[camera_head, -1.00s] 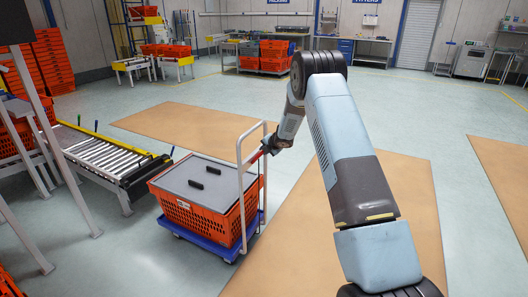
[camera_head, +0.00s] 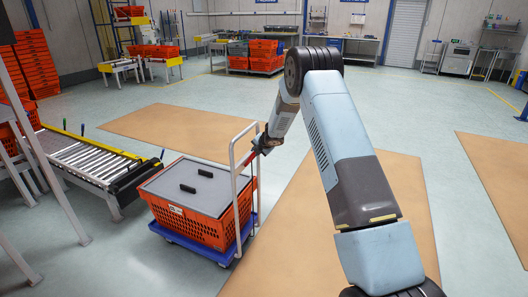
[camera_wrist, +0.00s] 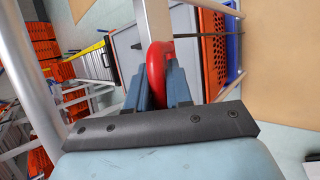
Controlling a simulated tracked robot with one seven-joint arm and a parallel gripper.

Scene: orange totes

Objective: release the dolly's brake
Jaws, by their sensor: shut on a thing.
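The dolly has a blue base (camera_head: 176,238) and a pale upright handle frame (camera_head: 235,190) on its right side. It carries an orange tote (camera_head: 195,224) with a grey lid. My gripper (camera_head: 262,147) is at the upper part of the handle frame. In the wrist view, a red curved lever (camera_wrist: 157,70) runs between the two blue-grey fingers of my gripper (camera_wrist: 159,90), which are shut on it. A red part also shows just below the gripper in the head view. The lever's lower end is hidden behind the fingers and wrist.
A roller conveyor (camera_head: 90,158) stands left of the dolly, with its black end close to the tote. Tan floor mats (camera_head: 330,215) lie to the right and behind. Stacked orange totes (camera_head: 265,52) and benches stand at the back. The floor between is clear.

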